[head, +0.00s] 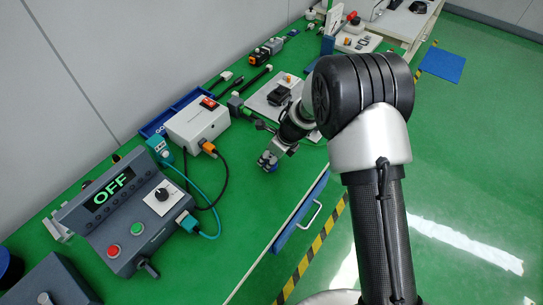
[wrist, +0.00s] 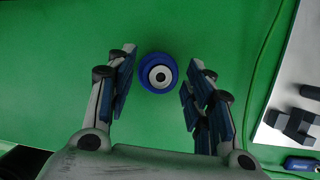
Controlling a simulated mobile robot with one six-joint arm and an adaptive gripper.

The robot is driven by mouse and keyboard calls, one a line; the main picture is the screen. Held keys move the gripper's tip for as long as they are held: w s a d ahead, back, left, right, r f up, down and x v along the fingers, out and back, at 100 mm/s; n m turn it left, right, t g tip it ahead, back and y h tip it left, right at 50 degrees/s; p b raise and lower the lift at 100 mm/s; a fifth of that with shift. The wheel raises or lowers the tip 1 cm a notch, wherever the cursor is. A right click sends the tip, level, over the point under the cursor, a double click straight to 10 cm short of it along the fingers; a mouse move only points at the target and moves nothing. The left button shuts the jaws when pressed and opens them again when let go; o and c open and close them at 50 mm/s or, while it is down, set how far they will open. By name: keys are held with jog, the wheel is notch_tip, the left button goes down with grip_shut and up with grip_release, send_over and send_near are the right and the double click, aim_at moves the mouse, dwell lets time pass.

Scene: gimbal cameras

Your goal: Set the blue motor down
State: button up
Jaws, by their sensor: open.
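The blue motor (wrist: 158,73) is a round blue part with a pale ring and dark centre, seen end-on in the wrist view. It stands on the green tabletop (wrist: 60,60), between and just beyond my open fingers. My gripper (wrist: 160,88) has its two fingers apart, with a green gap showing between each finger and the motor. In the head view the blue motor (head: 267,161) shows as a small blue shape at the tip of my gripper (head: 272,155), near the table's front edge. My gripper partly hides it there.
A control box with an OFF display (head: 108,192) and a white box with an orange-red switch (head: 197,122) stand left, joined by cables. A pale plate with a black part (head: 280,95) lies behind my arm. Bare green tabletop surrounds the motor.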

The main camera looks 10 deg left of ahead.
jog(key=p+v, duration=0.4)
jog(key=v, duration=0.8)
